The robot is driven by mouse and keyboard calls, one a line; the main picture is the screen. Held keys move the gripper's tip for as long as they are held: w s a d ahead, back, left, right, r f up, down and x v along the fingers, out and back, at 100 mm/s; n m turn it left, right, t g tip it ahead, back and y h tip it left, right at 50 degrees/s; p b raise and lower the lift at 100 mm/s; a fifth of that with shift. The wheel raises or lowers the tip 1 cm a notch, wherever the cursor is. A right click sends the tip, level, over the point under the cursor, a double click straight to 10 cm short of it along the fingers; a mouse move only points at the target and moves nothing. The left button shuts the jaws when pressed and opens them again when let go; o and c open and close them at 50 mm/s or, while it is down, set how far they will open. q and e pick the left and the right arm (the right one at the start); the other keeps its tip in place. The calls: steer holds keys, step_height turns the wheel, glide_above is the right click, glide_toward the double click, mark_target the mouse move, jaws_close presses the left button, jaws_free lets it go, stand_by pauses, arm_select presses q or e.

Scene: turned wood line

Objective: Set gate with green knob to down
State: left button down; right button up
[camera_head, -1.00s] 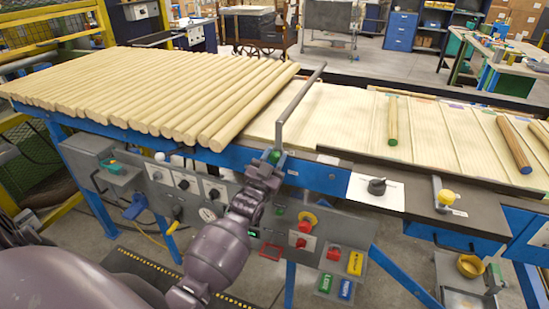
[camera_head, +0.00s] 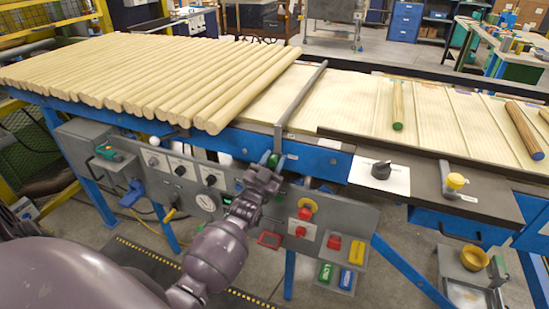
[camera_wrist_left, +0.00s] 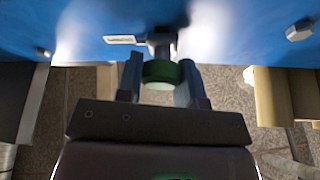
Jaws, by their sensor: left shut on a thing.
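The gate is a grey bar (camera_head: 302,98) that runs from the blue front rail back across the cream bed, just right of the row of dowels. It lies low, close to the bed; I cannot tell whether it touches. Its green knob (camera_head: 273,160) is at the front end, below the rail. My left gripper (camera_head: 267,165) is shut on the green knob. In the left wrist view the green knob (camera_wrist_left: 160,71) sits between the two fingers of my left gripper (camera_wrist_left: 161,84), in front of a blue panel. My right gripper is out of view.
Pale dowels (camera_head: 140,80) fill the table left of the gate. A green-ended dowel (camera_head: 397,105) lies on the bed to the right. A control panel (camera_head: 330,215) with buttons hangs below the rail.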

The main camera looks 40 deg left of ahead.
arm_select(q)
steer(key=c, duration=1)
jaws_free()
steer(key=shift+f, duration=0.35)
steer(key=shift+o, duration=1.2)
steer(key=shift+r, duration=0.1)
steer(key=shift+s, duration=0.1)
steer(key=v, duration=1)
steer(key=shift+s, duration=0.3)
steer(key=shift+d, duration=0.1)
